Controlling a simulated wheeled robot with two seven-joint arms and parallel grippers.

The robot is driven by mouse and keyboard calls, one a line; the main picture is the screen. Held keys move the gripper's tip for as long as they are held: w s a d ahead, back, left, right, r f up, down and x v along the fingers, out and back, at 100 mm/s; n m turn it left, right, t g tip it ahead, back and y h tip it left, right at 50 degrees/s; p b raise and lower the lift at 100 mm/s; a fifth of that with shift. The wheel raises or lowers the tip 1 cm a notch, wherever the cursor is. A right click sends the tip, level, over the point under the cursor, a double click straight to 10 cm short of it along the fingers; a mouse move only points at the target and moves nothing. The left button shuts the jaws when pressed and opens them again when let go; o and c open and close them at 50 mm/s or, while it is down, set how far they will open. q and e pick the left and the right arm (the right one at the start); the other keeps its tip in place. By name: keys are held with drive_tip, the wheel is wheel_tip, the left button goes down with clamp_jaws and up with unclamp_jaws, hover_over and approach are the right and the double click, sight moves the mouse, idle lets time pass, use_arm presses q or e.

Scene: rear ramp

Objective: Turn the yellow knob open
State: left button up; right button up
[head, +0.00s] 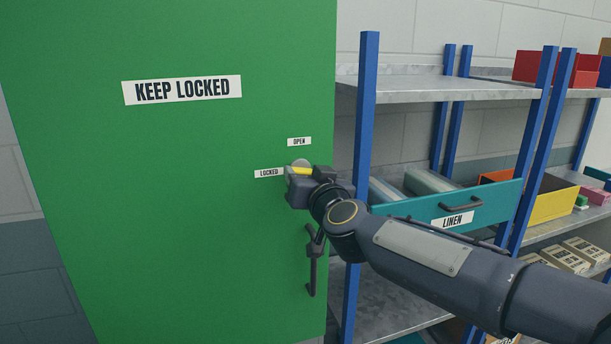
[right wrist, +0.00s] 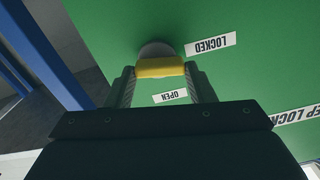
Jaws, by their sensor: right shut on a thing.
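The yellow knob (head: 301,170) sits on a round grey base near the right edge of the green door (head: 200,220). Its bar lies roughly level, with one end towards the LOCKED label (head: 269,173). The OPEN label (head: 299,142) is above it. My right gripper (head: 305,175) is shut on the knob and hides part of it. In the right wrist view the yellow bar (right wrist: 160,68) spans between the two fingers (right wrist: 161,74). My left gripper is not in view.
A dark door handle (head: 312,262) hangs just below the knob. To the right stands a blue-post shelf rack (head: 366,130) with a teal LINEN drawer (head: 490,208) sticking out close to my right arm. A KEEP LOCKED sign (head: 182,90) is on the door.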

drive_tip(key=shift+w+d+f+m+b, duration=0.15)
drive_tip(key=shift+m+b, duration=0.4)
drive_tip(key=shift+m, duration=3.3)
drive_tip(key=shift+s+d+r+m+b, duration=0.15)
drive_tip(key=shift+m+b, duration=0.4)
drive_tip(key=shift+m, duration=3.3)
drive_tip(key=shift+w+f, duration=0.1)
drive_tip(key=o, duration=1)
drive_tip(key=b+v, duration=0.1)
drive_tip(key=v, duration=0.7)
